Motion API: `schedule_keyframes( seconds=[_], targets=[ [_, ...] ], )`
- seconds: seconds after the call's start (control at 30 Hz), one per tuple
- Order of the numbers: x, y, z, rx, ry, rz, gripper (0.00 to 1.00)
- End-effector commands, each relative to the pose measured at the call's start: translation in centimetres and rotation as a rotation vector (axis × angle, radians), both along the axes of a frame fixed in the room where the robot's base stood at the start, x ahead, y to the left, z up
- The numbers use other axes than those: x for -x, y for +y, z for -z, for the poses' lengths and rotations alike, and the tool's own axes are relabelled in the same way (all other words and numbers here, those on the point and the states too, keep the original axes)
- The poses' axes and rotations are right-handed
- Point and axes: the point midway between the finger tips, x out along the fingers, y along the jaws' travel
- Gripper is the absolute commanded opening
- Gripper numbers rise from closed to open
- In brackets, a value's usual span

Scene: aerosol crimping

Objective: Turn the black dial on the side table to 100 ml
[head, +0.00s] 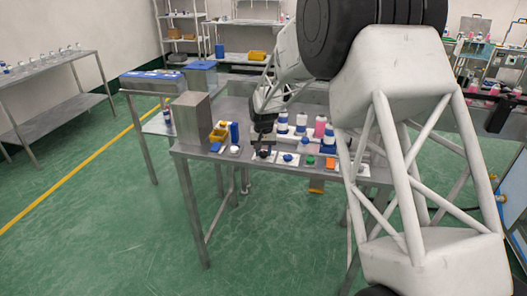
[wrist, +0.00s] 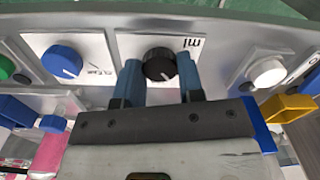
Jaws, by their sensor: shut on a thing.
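The black dial (wrist: 158,64) sits on a white plate marked "ml" (wrist: 190,43), which appears upside down in the wrist view. A pointer mark shows faintly near the dial's lower edge; the scale numbers cannot be read. My gripper (wrist: 160,78) has one blue finger on each side of the dial and is shut on it. In the head view, my gripper (head: 264,143) reaches down to the black dial (head: 264,154) at the table's front edge, partly covering it.
Beside the black dial are a blue dial (wrist: 62,61) and a white knob (wrist: 268,71). A green knob (head: 310,160) is farther along the side table (head: 215,157). Bottles (head: 320,127), a yellow bin (head: 219,133) and a metal box (head: 190,118) stand behind.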

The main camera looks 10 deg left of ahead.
Motion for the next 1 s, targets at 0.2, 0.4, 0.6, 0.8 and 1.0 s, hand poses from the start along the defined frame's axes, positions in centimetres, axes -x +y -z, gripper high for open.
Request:
schedule_keyframes(
  seconds=[0.2,0.4,0.6,0.8,1.0],
  targets=[
    [0.01,0.01,-0.03,0.000,0.000,-0.129,0.12],
    [0.01,0.02,-0.01,0.000,0.000,-0.188,0.12],
    [0.00,0.02,-0.03,0.000,0.000,-0.203,0.12],
    [-0.01,0.02,-0.04,0.000,0.000,-0.202,0.12],
    [-0.01,0.02,-0.03,0.000,-0.001,-0.202,0.58]
  ],
)
